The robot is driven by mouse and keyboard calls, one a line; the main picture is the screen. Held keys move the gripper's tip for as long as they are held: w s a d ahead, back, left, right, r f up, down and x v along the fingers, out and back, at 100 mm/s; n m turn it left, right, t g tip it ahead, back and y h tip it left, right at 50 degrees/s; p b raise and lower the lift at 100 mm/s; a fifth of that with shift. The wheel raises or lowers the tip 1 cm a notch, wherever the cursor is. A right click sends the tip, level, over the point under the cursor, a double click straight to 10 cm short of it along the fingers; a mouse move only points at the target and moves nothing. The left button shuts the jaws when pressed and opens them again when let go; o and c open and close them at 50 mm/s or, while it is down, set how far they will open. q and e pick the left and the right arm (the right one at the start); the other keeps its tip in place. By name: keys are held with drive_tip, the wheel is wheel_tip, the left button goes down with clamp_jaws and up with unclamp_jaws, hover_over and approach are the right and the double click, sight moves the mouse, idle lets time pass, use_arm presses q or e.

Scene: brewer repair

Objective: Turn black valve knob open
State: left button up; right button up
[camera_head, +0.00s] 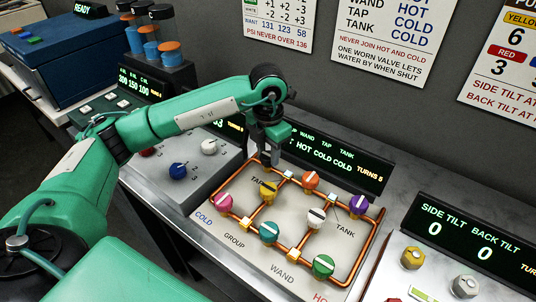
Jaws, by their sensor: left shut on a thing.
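My left gripper (268,158) points down at the back left corner of the copper pipe loop (374,238) on the pale valve panel (210,222). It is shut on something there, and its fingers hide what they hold. No black knob shows clearly; the held thing may be it, but I cannot see its colour or angle. Other valve knobs on the pipes are orange (311,180), yellow (268,189), pink (223,203), teal (268,232), white with a dark bar (316,217), purple (358,205) and green (322,265). My right gripper is out of view.
Behind the panel a display (335,160) reads HOT COLD COLD and TURNS 5. A grey box with blue (178,171) and white (209,147) knobs stands left. A tilt display (470,240) stands right. Posters hang on the wall behind.

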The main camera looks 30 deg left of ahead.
sight(268, 155)
use_arm(q)
drive_tip(key=shift+r, duration=0.1)
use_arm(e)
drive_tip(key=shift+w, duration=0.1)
use_arm(q)
drive_tip(key=o, duration=1)
drive_tip(key=shift+r, duration=0.4)
drive_tip(key=shift+r+b, duration=0.45)
drive_tip(key=shift+r, duration=6)
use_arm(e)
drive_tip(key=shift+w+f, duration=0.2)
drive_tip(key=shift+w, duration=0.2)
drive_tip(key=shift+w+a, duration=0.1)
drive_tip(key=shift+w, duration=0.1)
